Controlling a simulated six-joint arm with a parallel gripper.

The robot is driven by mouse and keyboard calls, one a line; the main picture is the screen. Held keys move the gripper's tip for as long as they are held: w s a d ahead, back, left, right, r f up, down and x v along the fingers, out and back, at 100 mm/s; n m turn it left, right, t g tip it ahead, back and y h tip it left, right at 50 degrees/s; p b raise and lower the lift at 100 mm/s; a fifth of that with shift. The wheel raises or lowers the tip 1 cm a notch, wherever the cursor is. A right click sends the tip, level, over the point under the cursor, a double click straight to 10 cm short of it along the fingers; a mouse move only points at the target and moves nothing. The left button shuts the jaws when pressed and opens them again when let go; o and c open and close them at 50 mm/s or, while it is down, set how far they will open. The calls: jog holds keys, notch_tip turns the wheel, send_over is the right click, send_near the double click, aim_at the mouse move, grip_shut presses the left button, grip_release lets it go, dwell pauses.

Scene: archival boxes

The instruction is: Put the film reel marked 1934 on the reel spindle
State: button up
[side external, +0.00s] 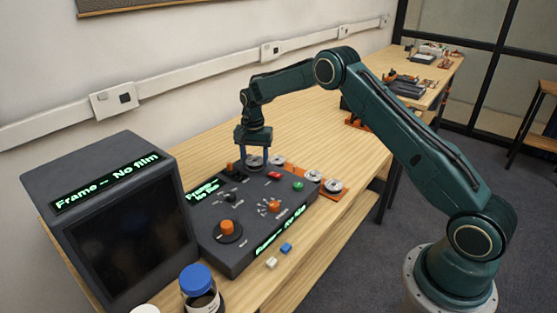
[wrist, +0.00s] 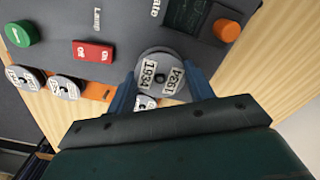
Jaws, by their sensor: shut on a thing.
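The film reel marked 1934 (wrist: 152,87) is a grey disc with white labels, held between the two blue fingers of my gripper (wrist: 161,92) in the wrist view. In the side view my gripper (side external: 254,156) points down at the back corner of the dark console (side external: 222,252), with the grey reel (side external: 255,162) between its fingertips. I cannot tell whether the reel touches the surface beneath it. I cannot make out the reel spindle in either view; the gripper and reel may hide it.
Other grey reels (wrist: 63,88) stand in a row on an orange rack (side external: 331,196) along the console's edge. The console carries a red switch (wrist: 92,51), a green button (wrist: 20,33) and knobs. A monitor (side external: 125,225) reading "No film" stands left.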

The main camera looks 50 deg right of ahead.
dwell(0.3)
jog(key=o, duration=1.1)
jog(key=shift+c, duration=0.2)
jog(key=shift+r, duration=0.2)
jog(key=shift+r, duration=3.35)
